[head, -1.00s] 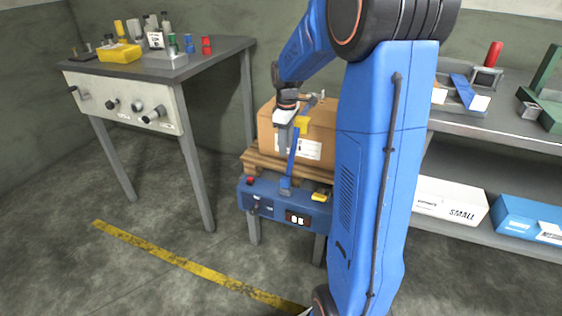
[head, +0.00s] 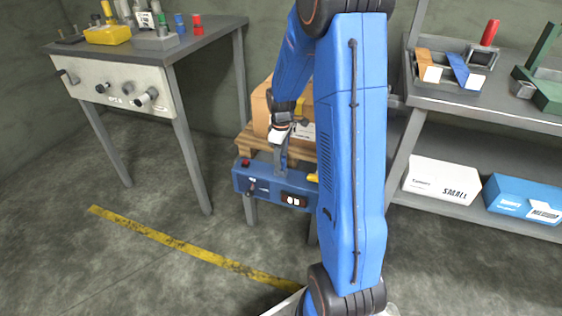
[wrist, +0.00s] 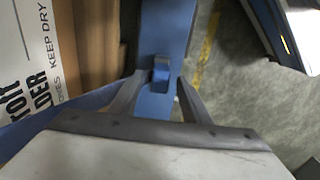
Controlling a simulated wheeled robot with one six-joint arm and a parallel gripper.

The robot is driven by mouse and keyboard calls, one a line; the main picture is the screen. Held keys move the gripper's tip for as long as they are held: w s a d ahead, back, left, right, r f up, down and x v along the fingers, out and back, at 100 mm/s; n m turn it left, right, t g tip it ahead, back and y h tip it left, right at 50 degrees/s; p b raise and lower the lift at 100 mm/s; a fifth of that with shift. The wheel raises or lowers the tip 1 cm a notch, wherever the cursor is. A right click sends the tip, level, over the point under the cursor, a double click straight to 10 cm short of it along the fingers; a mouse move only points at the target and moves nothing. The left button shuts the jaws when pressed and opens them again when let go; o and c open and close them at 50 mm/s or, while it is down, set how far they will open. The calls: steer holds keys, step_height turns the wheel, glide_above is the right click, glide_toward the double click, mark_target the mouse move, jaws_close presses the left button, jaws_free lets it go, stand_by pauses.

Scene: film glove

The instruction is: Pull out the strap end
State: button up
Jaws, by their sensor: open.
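My gripper (head: 281,160) is open and points down at the blue strapping unit (head: 262,188) in front of the carton. In the wrist view my gripper's fingers (wrist: 161,88) stand apart, one on each side of a short blue tab (wrist: 161,72). The tab rises from the blue unit and may be the strap end; I cannot tell whether a finger touches it. A blue strap (wrist: 60,112) crosses the lower left of the wrist view beside the carton (wrist: 85,50). In the head view my arm hides most of the strap.
The carton (head: 260,112) rests on a wooden pallet (head: 250,143) behind the unit. A grey workbench (head: 185,50) stands left, and shelves (head: 440,97) with boxes stand right. A yellow line (head: 170,242) crosses the open floor in front.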

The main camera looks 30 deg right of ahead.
steer(key=shift+f, duration=0.9)
jaws_close()
steer(key=shift+r, duration=0.65)
steer(key=shift+r, duration=2.15)
steer(key=shift+r, duration=0.1)
steer(key=shift+r, duration=1.4)
